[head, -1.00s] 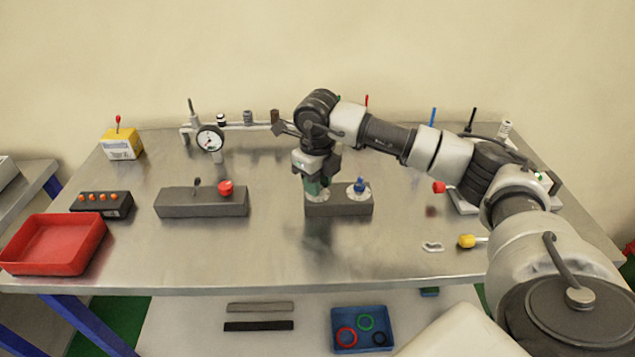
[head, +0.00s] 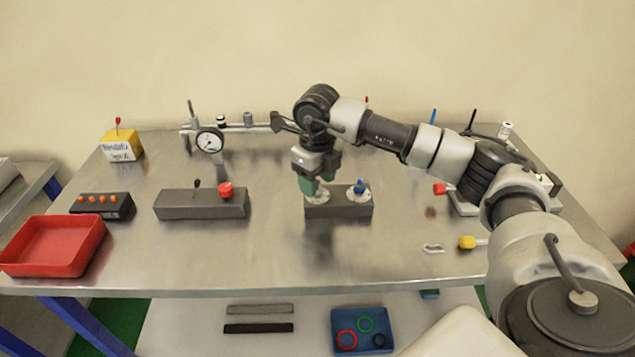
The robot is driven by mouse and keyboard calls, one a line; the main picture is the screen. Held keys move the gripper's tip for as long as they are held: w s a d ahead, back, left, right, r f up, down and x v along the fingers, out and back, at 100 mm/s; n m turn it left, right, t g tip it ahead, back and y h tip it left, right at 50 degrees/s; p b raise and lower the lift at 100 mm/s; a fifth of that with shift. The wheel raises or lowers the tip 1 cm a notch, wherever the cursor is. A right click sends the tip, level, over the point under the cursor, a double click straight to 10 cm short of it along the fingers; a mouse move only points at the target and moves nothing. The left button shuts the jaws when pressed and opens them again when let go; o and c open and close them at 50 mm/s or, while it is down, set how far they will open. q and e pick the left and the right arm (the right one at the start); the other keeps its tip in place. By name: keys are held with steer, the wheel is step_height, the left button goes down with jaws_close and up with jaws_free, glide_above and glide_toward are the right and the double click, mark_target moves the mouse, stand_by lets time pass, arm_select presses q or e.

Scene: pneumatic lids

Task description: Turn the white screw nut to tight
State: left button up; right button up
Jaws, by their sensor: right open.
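A dark grey block (head: 338,212) stands near the middle of the metal table. On its left end is a round white part (head: 317,197), probably the white screw nut or its seat. My right gripper (head: 317,182) points down right over this part with its green-tipped fingers apart. The fingers hide much of it, and I cannot tell whether they touch it. On the block's right end is a blue knob (head: 360,187) on a white disc. My left gripper is not in view.
To the left, a second grey block (head: 202,205) carries a red knob (head: 225,188). A dial gauge (head: 209,141) stands behind it. A red tray (head: 52,247) lies at the front left. A yellow-ended tool (head: 467,242) lies at the right. The table's front middle is clear.

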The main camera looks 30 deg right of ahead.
step_height(320, 180, up, 10)
steer(key=shift+b, duration=0.45)
steer(key=shift+f, duration=0.2)
